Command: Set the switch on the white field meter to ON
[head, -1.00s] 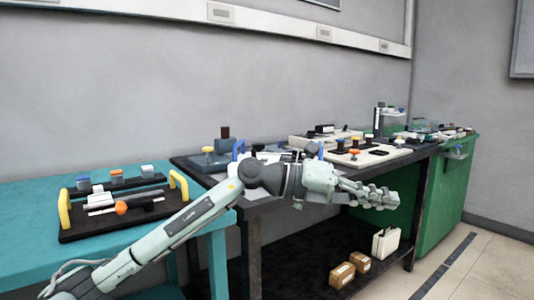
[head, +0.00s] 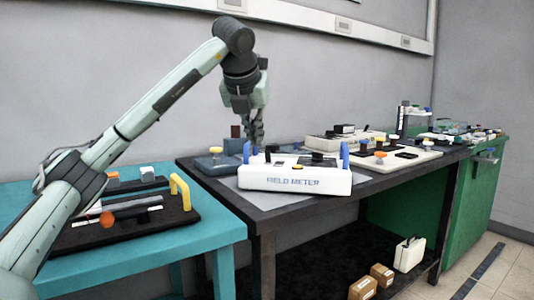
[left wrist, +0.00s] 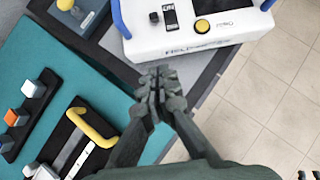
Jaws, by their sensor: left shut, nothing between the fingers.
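The white field meter (head: 295,182) sits on the dark table, its lettered front facing me, with blue handles at both ends. In the left wrist view the white meter (left wrist: 185,43) shows at the top, with a small black switch-like part (left wrist: 171,17) beside a label, and a yellow button (left wrist: 203,27). The switch's setting is too small to tell. My left gripper (head: 254,138) points down above the meter's left end, fingers shut and empty. Its closed fingertips (left wrist: 156,84) appear just below the meter's front edge in the wrist view.
Another white panel (head: 400,160) lies to the right. Boxes (head: 363,288) are on the lower shelf.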

